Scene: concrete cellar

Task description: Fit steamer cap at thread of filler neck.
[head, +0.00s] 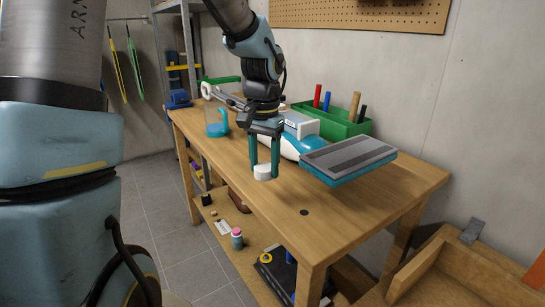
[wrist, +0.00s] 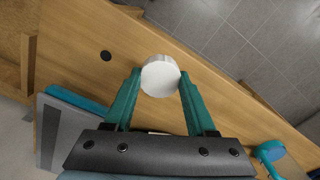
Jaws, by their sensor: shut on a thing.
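The cap (head: 263,172) is a small white round piece. My gripper (head: 264,165) has teal fingers and is shut on the cap, pointing down over the front part of the bench. In the wrist view the cap (wrist: 160,77) sits between the fingertips, its flat round face showing. I cannot tell whether it touches the bench top. The steamer, with a white and teal body (head: 291,146) and a flat grey-topped head (head: 348,154), lies on the bench behind and right of my gripper. Its filler neck and thread cannot be made out; my arm hides part of the body.
A clear jug with blue handle (head: 216,124) stands left on the wooden bench (head: 245,195). A green tray (head: 335,122) with upright tools is at the back. A dark round spot (head: 304,212) marks the bench's front right. A wooden box (head: 455,265) stands at lower right.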

